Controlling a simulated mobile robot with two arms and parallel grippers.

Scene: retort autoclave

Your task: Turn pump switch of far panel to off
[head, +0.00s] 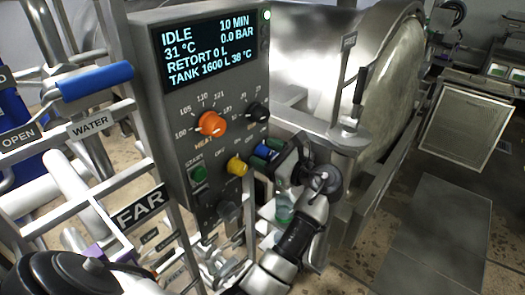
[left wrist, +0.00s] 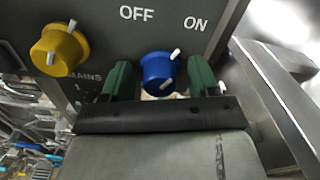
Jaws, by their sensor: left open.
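The control panel (head: 175,130) stands by the FAR sign (head: 140,208). A blue knob (left wrist: 158,72) is on its lower right, under OFF and ON marks; its white pointer leans up and right, toward ON. In the head view the blue knob (head: 263,151) is partly hidden by my left gripper (head: 272,155). My left gripper (left wrist: 159,80) is open, its green fingers on either side of the blue knob; I cannot tell whether they touch it. My right gripper is not in view.
A yellow knob (left wrist: 60,48) is left of the blue one. An orange knob (head: 210,124), a black knob (head: 258,112) and a green start button (head: 198,173) are on the panel. The metal retort (head: 395,65) stands behind, right of the panel. Rails and a blue handle (head: 95,82) are at left.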

